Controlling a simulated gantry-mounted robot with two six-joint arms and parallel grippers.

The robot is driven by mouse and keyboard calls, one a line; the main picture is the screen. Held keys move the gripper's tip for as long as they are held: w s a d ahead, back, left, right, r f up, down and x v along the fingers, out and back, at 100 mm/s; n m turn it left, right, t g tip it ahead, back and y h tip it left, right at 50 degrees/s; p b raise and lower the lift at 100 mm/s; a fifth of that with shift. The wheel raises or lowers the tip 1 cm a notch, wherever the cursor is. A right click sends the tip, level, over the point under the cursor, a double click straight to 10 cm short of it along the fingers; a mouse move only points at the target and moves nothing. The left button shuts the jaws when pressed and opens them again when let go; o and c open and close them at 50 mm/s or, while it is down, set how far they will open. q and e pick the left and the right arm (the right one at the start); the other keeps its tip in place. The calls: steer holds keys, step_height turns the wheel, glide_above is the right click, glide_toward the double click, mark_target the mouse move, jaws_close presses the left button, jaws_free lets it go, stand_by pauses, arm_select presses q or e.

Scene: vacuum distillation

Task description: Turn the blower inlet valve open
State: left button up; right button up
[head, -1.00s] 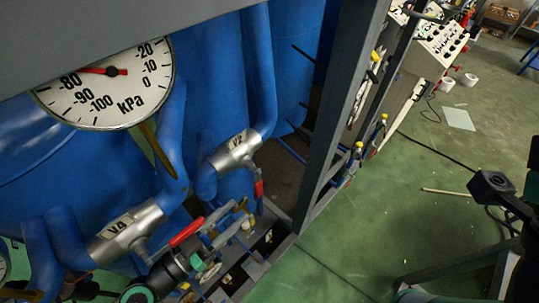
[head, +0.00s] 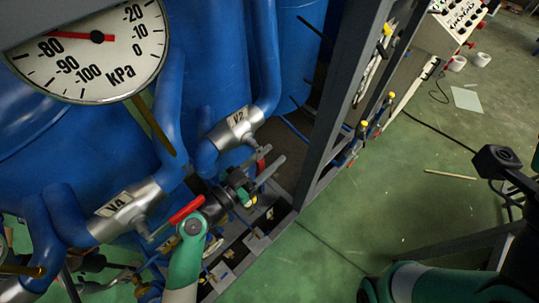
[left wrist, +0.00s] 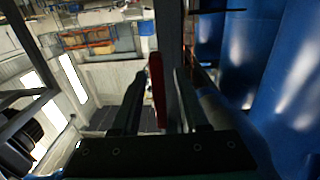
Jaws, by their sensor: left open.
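Two silver valves sit on blue pipes in the head view: V2 (head: 234,128) and V4 (head: 121,212). V4 has a red handle (head: 181,215) slanting up to the right. V2 has a short red handle (head: 262,164), partly hidden by my left gripper (head: 262,178). My left gripper is open at V2's handle. In the left wrist view, a red handle (left wrist: 157,82) stands between the two dark fingers (left wrist: 158,100), with a gap visible on the left; contact on the right cannot be told. The labels do not show which valve is the blower inlet.
A kPa gauge (head: 90,47) hangs at upper left, before blue tanks. A grey frame post (head: 335,110) rises just right of V2. A control panel (head: 462,22) stands at the back right. Green floor (head: 400,205) is mostly clear right of the frame.

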arm_select(q)
steer(key=shift+w, duration=0.1)
jaws_close()
stand_by(1.4)
